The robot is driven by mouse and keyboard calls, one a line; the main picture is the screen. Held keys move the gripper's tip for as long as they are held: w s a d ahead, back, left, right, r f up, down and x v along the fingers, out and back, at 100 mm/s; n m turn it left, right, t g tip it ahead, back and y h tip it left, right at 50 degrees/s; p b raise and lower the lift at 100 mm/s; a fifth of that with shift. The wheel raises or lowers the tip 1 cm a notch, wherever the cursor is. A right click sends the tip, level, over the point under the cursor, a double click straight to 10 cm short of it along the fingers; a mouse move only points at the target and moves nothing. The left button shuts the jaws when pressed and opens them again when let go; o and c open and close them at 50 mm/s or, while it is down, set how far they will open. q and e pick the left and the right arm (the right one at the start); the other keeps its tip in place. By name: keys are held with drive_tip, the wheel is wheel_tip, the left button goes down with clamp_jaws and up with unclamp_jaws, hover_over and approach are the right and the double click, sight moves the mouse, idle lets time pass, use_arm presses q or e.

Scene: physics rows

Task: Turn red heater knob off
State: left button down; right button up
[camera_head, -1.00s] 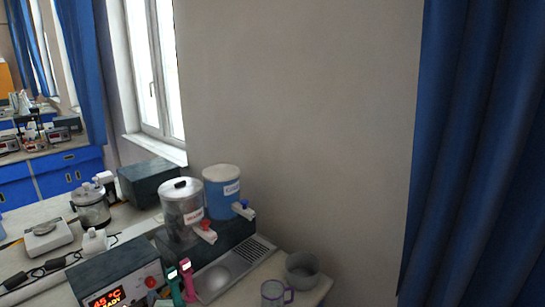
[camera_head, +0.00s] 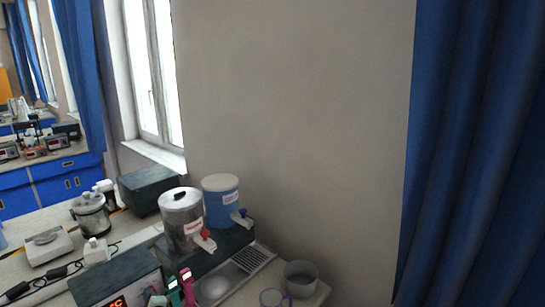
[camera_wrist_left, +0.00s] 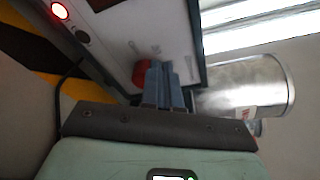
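The red heater knob (camera_wrist_left: 140,72) shows in the left wrist view, on a pale panel and partly covered by my left gripper. The two blue-grey fingers of my left gripper (camera_wrist_left: 164,84) are close together, with no clear gap. Their tips lie at the knob's right side; I cannot tell whether they touch it. In the head view the dark heater box (camera_head: 112,277) is at the bottom left, its lit display cut by the lower edge. A small pale-green part of my left gripper (camera_head: 157,299) shows there, where the knob is hidden. My right gripper is out of view.
A metal tank (camera_head: 183,222) with a red tap and a blue tank (camera_head: 221,204) with a blue tap stand behind the heater. A teal item (camera_head: 173,290) and a pink item (camera_head: 188,287) stand close at its right. A grey pot (camera_head: 300,278) sits farther right.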

use_arm(q)
drive_tip(key=shift+a+r, duration=0.15)
drive_tip(key=shift+a, duration=0.15)
drive_tip(key=shift+s+a+f, duration=0.1)
drive_tip(key=shift+s+f, duration=0.1)
drive_tip(key=shift+f, duration=0.1)
idle(0.6)
drive_tip(key=shift+s+a+f, duration=0.1)
drive_tip(key=shift+a+f, duration=0.2)
drive_tip(key=shift+f, duration=0.85)
drive_tip(key=shift+d, duration=0.2)
